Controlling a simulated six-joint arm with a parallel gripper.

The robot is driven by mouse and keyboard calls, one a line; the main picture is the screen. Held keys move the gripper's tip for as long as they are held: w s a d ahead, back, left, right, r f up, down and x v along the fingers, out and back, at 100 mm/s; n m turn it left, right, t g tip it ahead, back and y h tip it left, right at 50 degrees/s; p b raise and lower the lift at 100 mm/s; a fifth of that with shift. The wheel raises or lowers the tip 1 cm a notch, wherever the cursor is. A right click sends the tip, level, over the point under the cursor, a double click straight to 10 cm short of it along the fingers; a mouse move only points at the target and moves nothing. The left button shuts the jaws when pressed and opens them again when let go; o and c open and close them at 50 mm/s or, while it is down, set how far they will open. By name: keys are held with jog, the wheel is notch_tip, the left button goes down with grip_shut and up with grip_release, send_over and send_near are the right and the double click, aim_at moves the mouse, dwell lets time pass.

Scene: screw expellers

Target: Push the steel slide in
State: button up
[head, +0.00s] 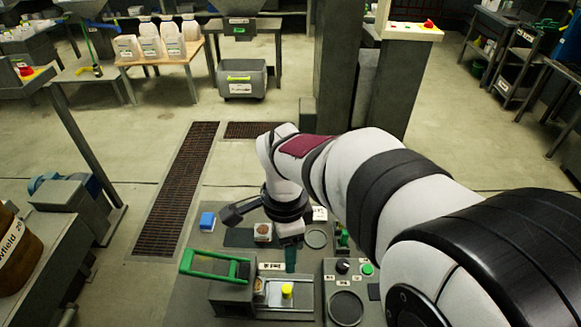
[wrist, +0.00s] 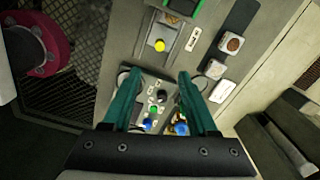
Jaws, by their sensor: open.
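I cannot tell the gap to the knob.
A green handle (head: 215,265) stands on the housing, left of the slide. A control panel (wrist: 160,85) with a black dial and buttons shows between my fingers.

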aim_at(286, 288)
notch_tip(286, 288, down, 16)
jog(key=shift+r, duration=0.15)
grip_shut()
dwell(1.4)
